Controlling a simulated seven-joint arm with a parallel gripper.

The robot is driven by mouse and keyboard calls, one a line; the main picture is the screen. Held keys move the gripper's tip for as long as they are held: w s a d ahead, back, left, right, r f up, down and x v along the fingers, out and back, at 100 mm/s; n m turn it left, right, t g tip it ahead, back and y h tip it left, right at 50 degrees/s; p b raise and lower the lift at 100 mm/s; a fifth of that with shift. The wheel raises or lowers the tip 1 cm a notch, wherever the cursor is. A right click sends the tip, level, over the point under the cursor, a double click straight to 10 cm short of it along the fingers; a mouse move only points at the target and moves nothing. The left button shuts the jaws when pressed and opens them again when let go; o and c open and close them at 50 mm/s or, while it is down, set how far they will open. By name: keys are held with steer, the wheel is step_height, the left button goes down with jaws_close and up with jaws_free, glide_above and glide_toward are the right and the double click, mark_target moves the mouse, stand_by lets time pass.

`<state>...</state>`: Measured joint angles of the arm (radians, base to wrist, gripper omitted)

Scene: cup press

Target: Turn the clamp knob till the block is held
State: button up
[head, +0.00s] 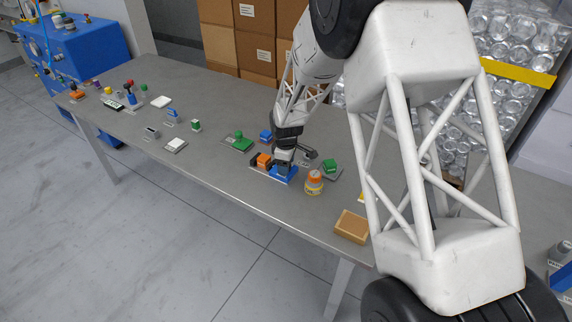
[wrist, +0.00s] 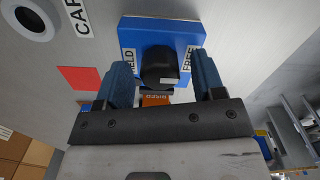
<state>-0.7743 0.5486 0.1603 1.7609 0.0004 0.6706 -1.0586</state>
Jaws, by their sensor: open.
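In the wrist view a black knob (wrist: 160,67) stands on a blue plate (wrist: 140,28) with HELD lettered on its left and FREE on its right. My gripper (wrist: 163,70) is open, with one blue finger on each side of the knob. Gaps show between knob and fingers. An orange piece (wrist: 155,101) with small lettering shows behind the knob, partly hidden by my gripper. In the head view my gripper (head: 284,163) is over the blue base (head: 287,176), hiding the knob. An orange block (head: 263,160) sits just left of it; I cannot tell whether it is clamped.
A round orange-and-yellow button (head: 314,182) stands close on the right, with a green piece (head: 330,166) behind it. A green block on a plate (head: 239,143) stands to the left. A wooden box (head: 352,226) is at the front edge. The left tabletop holds several small fixtures.

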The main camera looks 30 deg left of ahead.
steer(key=c, duration=0.9)
steer(key=shift+c, duration=0.2)
